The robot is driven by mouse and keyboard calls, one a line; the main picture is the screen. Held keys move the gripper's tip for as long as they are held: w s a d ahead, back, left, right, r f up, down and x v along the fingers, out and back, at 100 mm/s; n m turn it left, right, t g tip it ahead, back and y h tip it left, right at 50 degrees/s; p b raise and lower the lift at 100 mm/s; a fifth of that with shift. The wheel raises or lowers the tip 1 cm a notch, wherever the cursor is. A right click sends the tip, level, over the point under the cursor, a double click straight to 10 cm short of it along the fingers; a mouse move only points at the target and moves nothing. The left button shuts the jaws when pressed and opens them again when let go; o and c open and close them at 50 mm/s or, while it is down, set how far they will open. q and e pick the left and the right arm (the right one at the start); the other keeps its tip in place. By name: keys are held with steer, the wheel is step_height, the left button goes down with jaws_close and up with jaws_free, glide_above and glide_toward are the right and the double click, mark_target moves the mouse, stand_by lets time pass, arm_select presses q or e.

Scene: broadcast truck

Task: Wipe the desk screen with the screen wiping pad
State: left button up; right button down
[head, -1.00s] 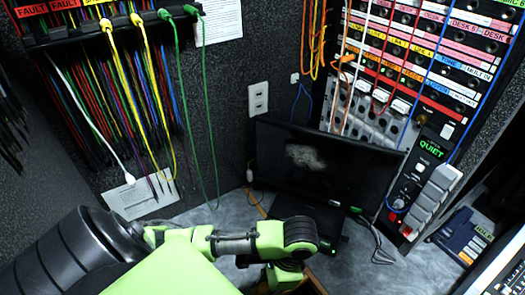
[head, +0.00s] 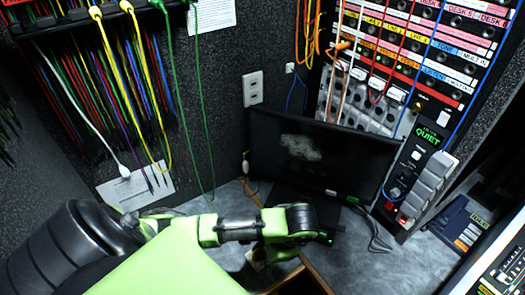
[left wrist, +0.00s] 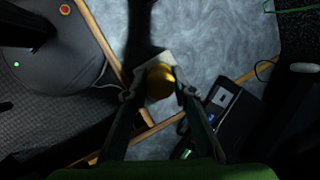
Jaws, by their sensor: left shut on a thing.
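The desk screen (head: 358,158) is a dark monitor standing upright on the grey desk, with a pale grey smudge (head: 300,147) on its left half. My left gripper (left wrist: 157,92) is shut on the screen wiping pad, a pale square pad (left wrist: 150,62) with a round yellow knob (left wrist: 160,82). In the head view my left gripper (head: 260,258) hangs below the wrist near the desk's front edge, in front of the screen and apart from it. It is partly hidden by my arm there. My right gripper is not in view.
A wooden edge (head: 312,275) borders the grey desk (head: 390,255). A rack with coloured labels and patch cables (head: 400,60) stands behind and right of the screen. A dark blue button panel (head: 462,225) sits at right. Cables (head: 150,90) hang on the left wall.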

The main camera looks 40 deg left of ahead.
arm_select(q)
steer(key=w+a+t+y, duration=0.2)
steer(key=w+a+y, duration=0.1)
steer(key=w+a, duration=0.2)
steer(key=shift+w+a+m+b, duration=0.3)
steer(key=shift+a+b, duration=0.15)
steer(key=shift+a, duration=0.05)
steer(key=shift+o, duration=0.2)
steer(key=w+a+r+m+t+y+b, duration=0.1)
steer(key=w+a+r+m+t+y, duration=0.1)
steer(key=w+a+t, duration=0.3)
steer(key=shift+w+a+r+y, duration=0.25)
steer(key=shift+r+y, duration=0.2)
steer(key=shift+y, duration=0.45)
steer(key=w+a+r+m+t+b, duration=0.2)
steer(key=w+r+m+t+b, duration=0.1)
steer(key=w+r+t, duration=0.6)
steer(key=shift+w+a+m+t+b, duration=0.4)
steer(key=shift+w+b, duration=0.15)
steer(key=shift+w, duration=1)
steer(key=shift+w+a+b, duration=0.3)
steer(key=shift+w+b, duration=0.2)
steer(key=shift+w, duration=0.45)
